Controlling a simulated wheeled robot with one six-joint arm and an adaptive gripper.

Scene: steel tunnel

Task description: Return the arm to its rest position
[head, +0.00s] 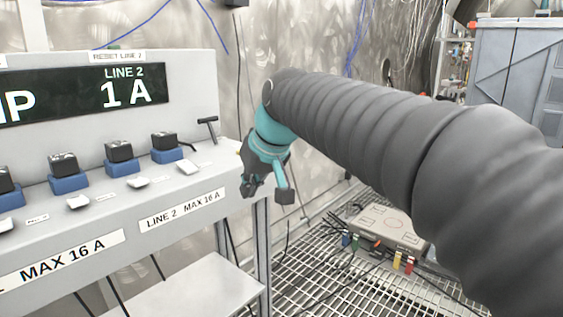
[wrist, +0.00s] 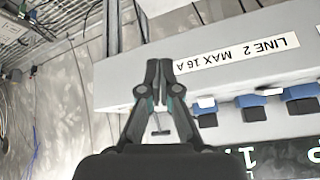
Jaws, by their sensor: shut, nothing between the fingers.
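My gripper (head: 268,190) hangs at the end of my dark ribbed arm, just right of the grey control panel (head: 205,195) in the head view. It points downward and appears apart from the panel. In the wrist view my gripper (wrist: 165,65) has its fingertips together with nothing between them. The panel's front edge with the "LINE 2 MAX 16 A" label (wrist: 231,54) lies behind and to the right of the fingers there. A small T-shaped handle (head: 207,128) stands at the panel's right end, and it shows between the finger linkages in the wrist view (wrist: 160,131).
The panel carries several black-topped blue switches (head: 120,156) and a display (head: 85,92) reading "LINE 2 1 A". A grey box (head: 385,228) with coloured plugs sits on the grating floor (head: 320,270). A grey cabinet (head: 505,65) stands at the right. Cables hang along the wall.

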